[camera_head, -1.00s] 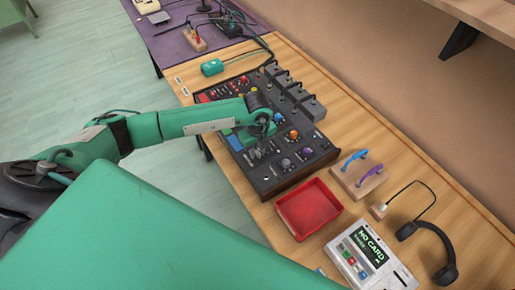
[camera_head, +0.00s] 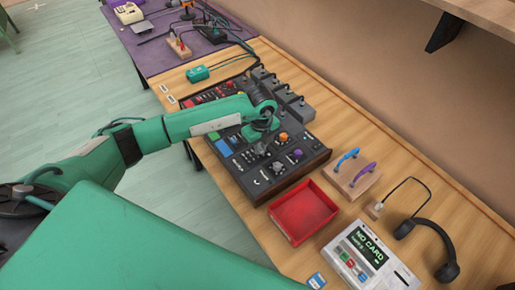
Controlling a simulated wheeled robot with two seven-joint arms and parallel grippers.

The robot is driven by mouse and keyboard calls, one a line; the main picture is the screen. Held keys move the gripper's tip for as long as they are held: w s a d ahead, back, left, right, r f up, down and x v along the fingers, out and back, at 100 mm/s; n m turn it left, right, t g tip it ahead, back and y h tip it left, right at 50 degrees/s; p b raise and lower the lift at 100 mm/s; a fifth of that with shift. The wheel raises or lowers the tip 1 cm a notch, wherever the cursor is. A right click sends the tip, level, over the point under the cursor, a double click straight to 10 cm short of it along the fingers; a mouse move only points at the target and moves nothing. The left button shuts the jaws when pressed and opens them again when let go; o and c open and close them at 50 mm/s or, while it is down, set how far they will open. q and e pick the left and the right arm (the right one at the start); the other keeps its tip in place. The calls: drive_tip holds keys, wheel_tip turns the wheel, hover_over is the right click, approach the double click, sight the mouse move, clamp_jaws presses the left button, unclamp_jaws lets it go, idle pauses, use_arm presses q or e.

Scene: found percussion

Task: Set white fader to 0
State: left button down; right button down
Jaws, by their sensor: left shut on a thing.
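The black mixer (camera_head: 275,182) with wooden sides sits on the wooden bench, its top carrying coloured knobs, pads and small sliders. The white fader cannot be made out; my left gripper and wrist cover part of the panel. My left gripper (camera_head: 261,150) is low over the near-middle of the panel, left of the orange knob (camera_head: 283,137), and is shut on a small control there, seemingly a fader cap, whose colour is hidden. My right gripper is not in view.
A red tray (camera_head: 329,205) lies right in front of the mixer. A card reader (camera_head: 367,262), headphones (camera_head: 447,240) and a wooden block with blue and purple handles (camera_head: 357,184) stand to the right. Grey boxes (camera_head: 299,111) line the mixer's back edge.

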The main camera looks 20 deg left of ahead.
use_arm(q)
drive_tip(key=c, duration=1.5)
unclamp_jaws()
drive_tip(key=shift+o, duration=0.2)
wheel_tip(320, 180, up, 14)
drive_tip(key=b, duration=0.3)
